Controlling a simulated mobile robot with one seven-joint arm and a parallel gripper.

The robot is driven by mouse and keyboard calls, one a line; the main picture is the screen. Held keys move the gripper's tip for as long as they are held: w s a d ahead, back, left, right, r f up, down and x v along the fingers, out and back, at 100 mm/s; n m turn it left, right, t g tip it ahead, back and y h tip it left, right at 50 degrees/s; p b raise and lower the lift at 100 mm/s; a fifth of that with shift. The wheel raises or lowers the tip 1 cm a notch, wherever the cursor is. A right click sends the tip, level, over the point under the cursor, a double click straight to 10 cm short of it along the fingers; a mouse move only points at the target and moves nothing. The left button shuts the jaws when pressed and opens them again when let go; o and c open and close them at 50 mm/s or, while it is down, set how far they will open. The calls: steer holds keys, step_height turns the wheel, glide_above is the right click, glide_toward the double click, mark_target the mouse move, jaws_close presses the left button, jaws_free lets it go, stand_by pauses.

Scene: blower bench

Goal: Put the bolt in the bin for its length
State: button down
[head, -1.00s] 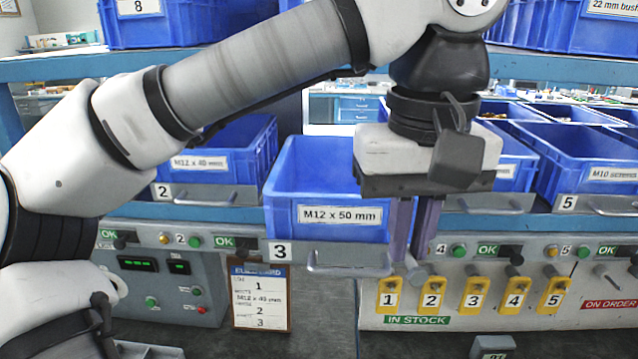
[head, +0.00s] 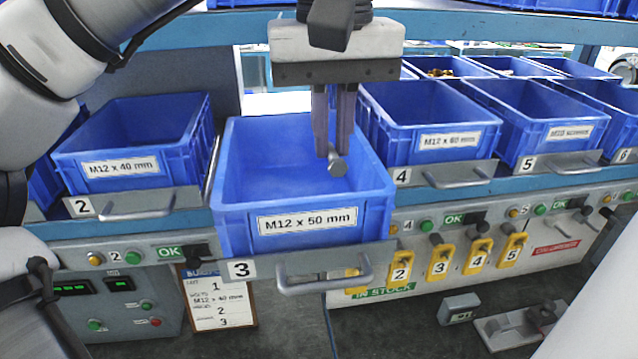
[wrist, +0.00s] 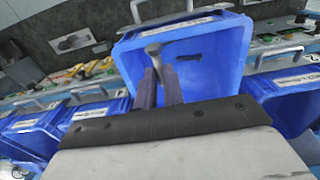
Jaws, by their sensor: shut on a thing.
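My gripper (head: 335,155) points down and is shut on a grey metal bolt (head: 338,168), whose head sticks out toward the camera in the head view. The bolt also shows between the fingertips in the wrist view (wrist: 154,50). Gripper and bolt are over the blue bin labelled M12 x 50 mm (head: 240,222), on the pulled-out drawer 3, toward its right side. The bin labelled M12 x 40 mm (head: 75,178) stands to the left at 2, and the M12 x 60 mm bin (head: 405,140) to the right at 4.
Further right is the M10 bin (head: 530,150) at 5. A blue shelf beam (head: 480,30) crosses above the bins. Yellow numbered tags (head: 440,262) and a clipboard (head: 208,300) hang below. Drawer 3's handle (head: 322,282) juts out in front.

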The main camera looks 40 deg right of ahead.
steer(key=w+d+p, duration=0.2)
steer(key=w+d, duration=0.1)
steer(key=w, duration=0.3)
step_height(320, 180, down, 8)
steer(key=shift+r, duration=0.15)
steer(key=shift+f, duration=2.15)
steer(key=shift+f, duration=0.25)
steer(key=c, duration=1.5)
jaws_free()
steer(key=shift+r, duration=0.15)
steer(key=r, duration=1.2)
steer(key=shift+s+a+r+b, duration=0.1)
steer(key=shift+s+a+b, duration=0.1)
steer(key=shift+b, duration=0.1)
